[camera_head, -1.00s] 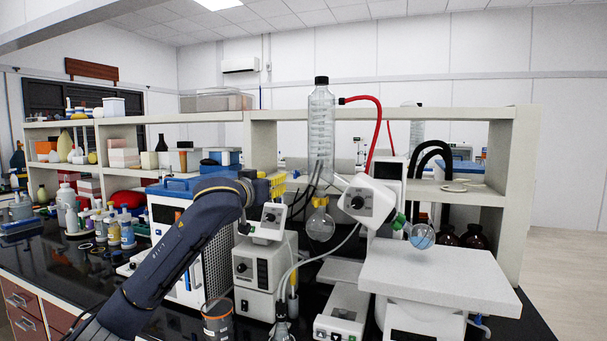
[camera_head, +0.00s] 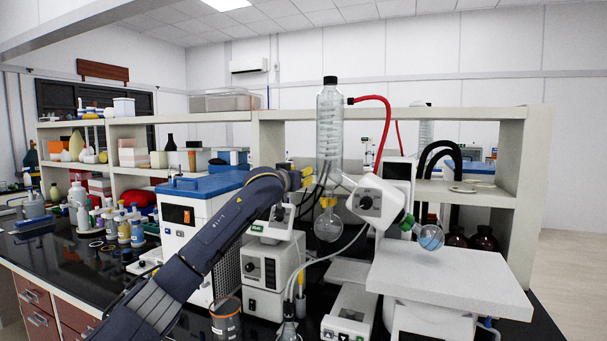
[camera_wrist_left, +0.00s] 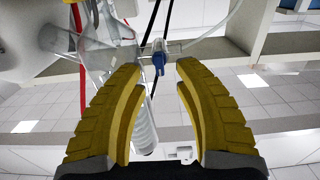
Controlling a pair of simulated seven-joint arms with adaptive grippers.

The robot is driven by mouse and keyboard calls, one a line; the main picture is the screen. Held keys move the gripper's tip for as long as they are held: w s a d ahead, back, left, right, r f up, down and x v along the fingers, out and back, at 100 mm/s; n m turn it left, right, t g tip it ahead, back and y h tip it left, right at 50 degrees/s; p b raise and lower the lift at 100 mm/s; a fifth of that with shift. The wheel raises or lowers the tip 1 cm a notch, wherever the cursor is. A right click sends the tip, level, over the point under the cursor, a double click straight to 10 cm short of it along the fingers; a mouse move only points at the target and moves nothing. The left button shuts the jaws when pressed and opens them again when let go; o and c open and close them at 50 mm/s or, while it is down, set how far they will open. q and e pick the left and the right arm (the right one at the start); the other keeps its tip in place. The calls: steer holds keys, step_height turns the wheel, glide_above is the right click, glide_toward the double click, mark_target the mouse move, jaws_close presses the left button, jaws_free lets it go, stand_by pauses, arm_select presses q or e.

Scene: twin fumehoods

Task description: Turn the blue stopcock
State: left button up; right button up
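The small blue stopcock (camera_wrist_left: 158,60) shows in the left wrist view, on a clear glass side arm of the glassware. In that view my left gripper (camera_wrist_left: 158,70) has its two yellow fingers spread, one on each side of the stopcock. Gaps show on both sides, and neither finger visibly touches it. In the head view my left gripper (camera_head: 301,178) is at the left side of the tall glass condenser (camera_head: 329,130). I cannot make out the stopcock in the head view. My right gripper is in neither view.
A red hose (camera_head: 385,120) leaves the condenser to the right. A round receiving flask (camera_head: 328,226) hangs below it. A rotary evaporator head (camera_head: 368,203) stands close on the right, and a blue-topped instrument (camera_head: 190,215) is behind my left arm. Shelves back the crowded bench.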

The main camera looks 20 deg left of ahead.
arm_select(q)
steer(key=shift+w+d, duration=0.15)
steer(key=shift+w, duration=1.45)
steer(key=shift+c, duration=0.4)
jaws_close()
